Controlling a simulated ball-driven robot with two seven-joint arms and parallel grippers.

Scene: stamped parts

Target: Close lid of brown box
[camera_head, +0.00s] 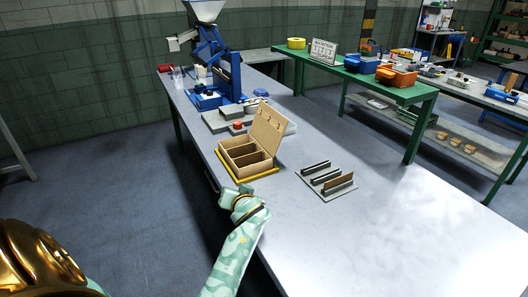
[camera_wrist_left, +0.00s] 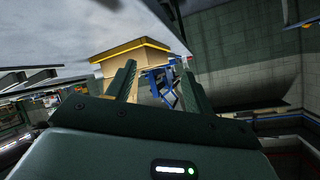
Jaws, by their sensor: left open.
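The brown box (camera_head: 259,169) sits on a yellow-edged base near the left edge of the table, and its compartments look empty. Its lid (camera_head: 267,130) is open, standing up and leaning back along the far right side, with numbers on its inner face. My left gripper (camera_head: 238,193) is just in front of the box at the table edge, apart from it as far as I can tell. In the left wrist view the gripper (camera_wrist_left: 157,82) is open and empty, with the box (camera_wrist_left: 130,60) and its yellow edge beyond the fingers. My right gripper is not in view.
A grey plate with dark slotted bars (camera_head: 327,180) lies right of the box. Grey blocks (camera_head: 232,113) and a blue press (camera_head: 212,75) stand behind it. The near right tabletop (camera_head: 380,235) is clear. A green bench (camera_head: 400,92) stands beyond.

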